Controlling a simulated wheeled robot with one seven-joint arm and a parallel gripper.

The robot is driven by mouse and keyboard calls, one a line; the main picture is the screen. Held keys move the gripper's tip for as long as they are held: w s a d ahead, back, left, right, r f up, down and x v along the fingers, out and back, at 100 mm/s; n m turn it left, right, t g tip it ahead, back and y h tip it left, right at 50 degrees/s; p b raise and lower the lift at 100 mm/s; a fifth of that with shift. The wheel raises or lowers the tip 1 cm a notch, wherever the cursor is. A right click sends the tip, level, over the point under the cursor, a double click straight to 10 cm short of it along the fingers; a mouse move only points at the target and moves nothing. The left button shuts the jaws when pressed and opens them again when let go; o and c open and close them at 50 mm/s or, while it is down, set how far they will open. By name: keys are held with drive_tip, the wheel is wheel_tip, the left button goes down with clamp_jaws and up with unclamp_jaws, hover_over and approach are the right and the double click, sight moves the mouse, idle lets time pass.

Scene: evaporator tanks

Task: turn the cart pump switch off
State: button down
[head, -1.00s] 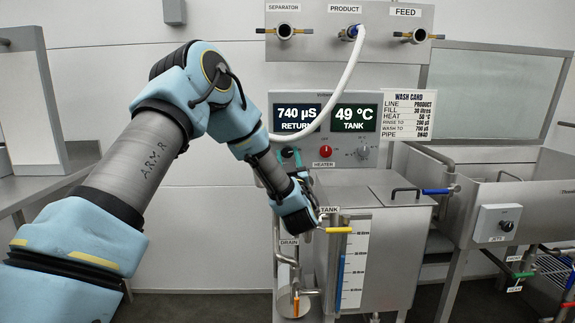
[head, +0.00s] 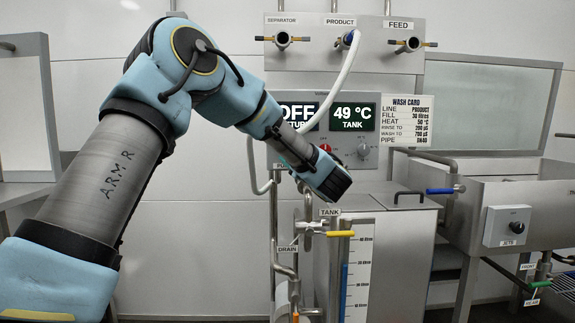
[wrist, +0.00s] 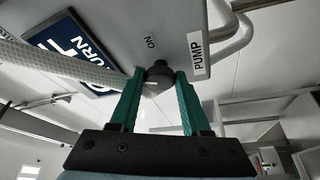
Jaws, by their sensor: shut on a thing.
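In the head view my arm's wrist covers the switch and the fingers, and only an edge of the PUMP label shows. The RETURN display (head: 298,115) shows OFF, partly hidden by my arm. The TANK display (head: 353,116) reads 49 °C.
A white hose (head: 340,85) runs from the PRODUCT port down behind my arm. A yellow-handled TANK valve (head: 340,234) and drain pipes sit below my wrist. The lidded tank (head: 408,245) stands to the right, with a sink unit (head: 510,215) beyond it.

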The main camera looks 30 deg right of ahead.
drive_tip(key=n+g+b, duration=0.1)
drive_tip(key=n, duration=0.1)
drive_tip(key=n+b, duration=0.1)
drive_tip(key=n, duration=0.1)
drive_tip(key=shift+n+g+y+b, duration=0.4)
drive_tip(key=shift+r, duration=0.1)
drive_tip(key=shift+c, duration=1.9)
unclamp_jaws()
drive_tip(key=s, duration=1)
drive_tip(key=shift+s+a+b, duration=0.2)
drive_tip(key=shift+s+b, duration=0.1)
drive_tip(key=shift+s, duration=0.1)
